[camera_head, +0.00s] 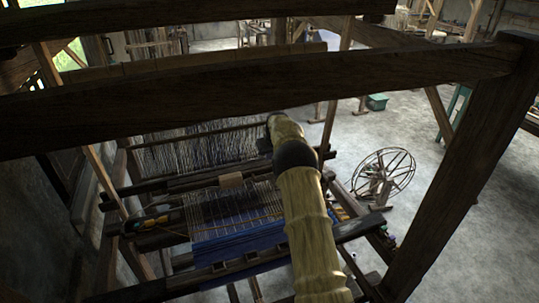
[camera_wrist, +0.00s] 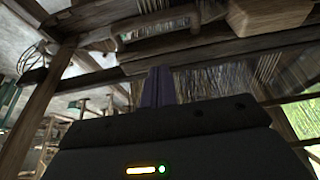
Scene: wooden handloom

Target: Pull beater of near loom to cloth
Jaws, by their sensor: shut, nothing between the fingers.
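The near loom's beater (camera_head: 200,183) is a dark wooden bar crossing the warp threads, with a pale wooden block (camera_head: 230,180) at its middle. The blue cloth (camera_head: 238,243) lies nearer to me, with a stretch of open warp between it and the beater. My arm reaches over the loom's right side and hides part of the beater and cloth. My gripper (camera_wrist: 158,72) is shut and empty in the wrist view, below a dark beam; a wooden block (camera_wrist: 270,14) shows at upper right. I cannot tell whether the fingers touch the beam. The fingers are hidden in the head view.
A thick dark frame beam (camera_head: 240,95) crosses above the loom, and a heavy post (camera_head: 465,165) stands at right. A spoked wheel (camera_head: 383,175) stands on the floor beyond the loom's right side. Open grey floor (camera_head: 440,225) lies to the right.

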